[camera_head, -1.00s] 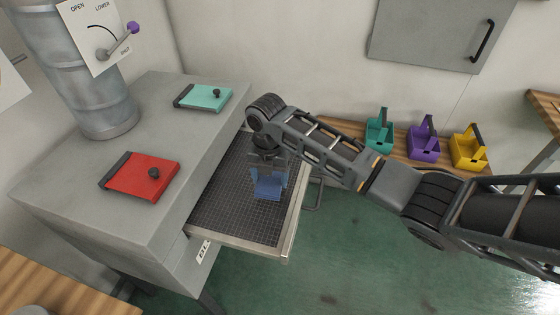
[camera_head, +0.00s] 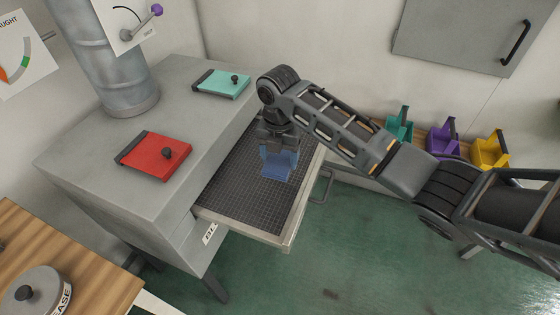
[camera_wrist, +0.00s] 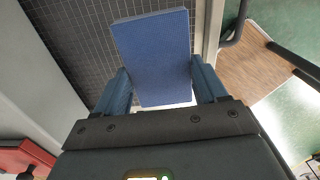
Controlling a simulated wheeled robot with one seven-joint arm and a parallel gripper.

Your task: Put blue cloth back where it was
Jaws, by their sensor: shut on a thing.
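The blue cloth (camera_head: 279,165) is a small flat blue piece at my gripper's tips, over the dark mesh tray. In the wrist view the cloth (camera_wrist: 155,58) spans between the two fingers, its face towards the camera. My gripper (camera_head: 277,150) points down over the tray and is shut on the cloth. Its blue fingers also show in the wrist view (camera_wrist: 160,88). The dark mesh tray (camera_head: 250,203) with a pale metal rim sticks out from the grey cabinet. Whether the cloth touches the mesh cannot be told.
A red lidded hatch (camera_head: 158,156) and a teal one (camera_head: 222,83) lie on the grey cabinet top (camera_head: 190,125). Teal (camera_head: 399,127), purple (camera_head: 443,139) and yellow (camera_head: 490,150) bins stand on a wooden shelf at right. The front part of the mesh is bare.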

